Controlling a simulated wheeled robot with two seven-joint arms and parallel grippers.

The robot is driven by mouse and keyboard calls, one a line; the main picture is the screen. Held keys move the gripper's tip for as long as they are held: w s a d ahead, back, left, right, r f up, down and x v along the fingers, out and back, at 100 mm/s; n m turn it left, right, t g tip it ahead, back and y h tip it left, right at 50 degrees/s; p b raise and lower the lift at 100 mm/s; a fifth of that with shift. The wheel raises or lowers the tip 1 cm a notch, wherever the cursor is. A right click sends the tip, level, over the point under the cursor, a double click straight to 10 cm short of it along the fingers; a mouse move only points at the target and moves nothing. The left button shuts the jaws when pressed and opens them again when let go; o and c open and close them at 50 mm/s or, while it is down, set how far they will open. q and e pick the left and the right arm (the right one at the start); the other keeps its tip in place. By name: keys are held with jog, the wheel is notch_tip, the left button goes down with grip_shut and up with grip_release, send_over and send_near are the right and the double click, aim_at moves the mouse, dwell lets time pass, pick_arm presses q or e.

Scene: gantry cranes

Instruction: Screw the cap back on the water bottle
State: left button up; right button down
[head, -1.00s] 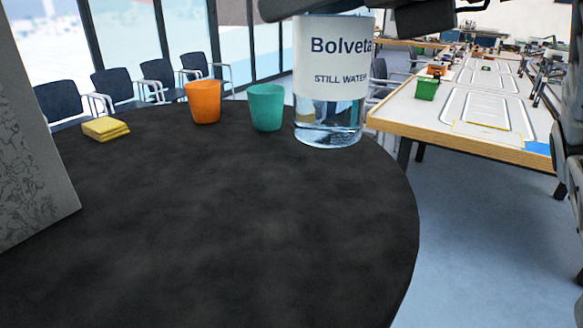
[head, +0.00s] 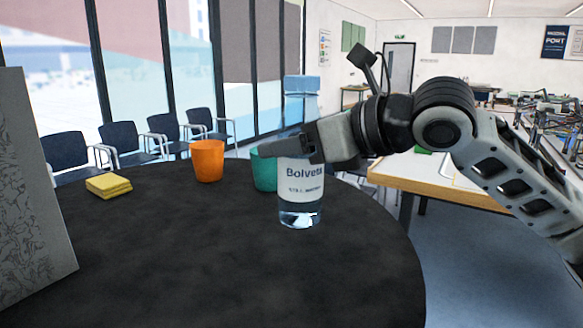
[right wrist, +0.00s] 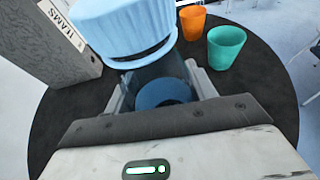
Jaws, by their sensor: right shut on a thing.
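A clear water bottle (head: 299,205) with a white "Bolveta" still water label stands upright in the head view, in front of the green cup. A light blue cap (head: 301,86) is at its top; it also shows large in the right wrist view (right wrist: 125,25), over the bottle's neck. I cannot tell how tightly the cap sits. My right gripper (head: 288,148) is shut on the bottle's upper part, below the cap, and hides some of it. I cannot tell whether the bottle's base touches the table. My left gripper is not in view.
The round black table (head: 190,265) is mostly clear in front. An orange cup (head: 207,161), a green cup (head: 264,172) and yellow sponges or cloths (head: 108,186) stand towards its back. A grey patterned binder (head: 35,200) stands at the left. A wooden-edged bench (head: 440,183) is behind at right.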

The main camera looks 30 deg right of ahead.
aim_at(291, 169)
jog(key=f, duration=0.1)
jog(key=w+f, duration=0.1)
jog(key=f, duration=0.1)
jog(key=shift+d, duration=0.15)
jog(key=shift+s+f, duration=0.15)
jog(key=shift+f, duration=0.3)
jog(key=shift+f, duration=0.15)
jog(key=shift+c, duration=2.4)
grip_release()
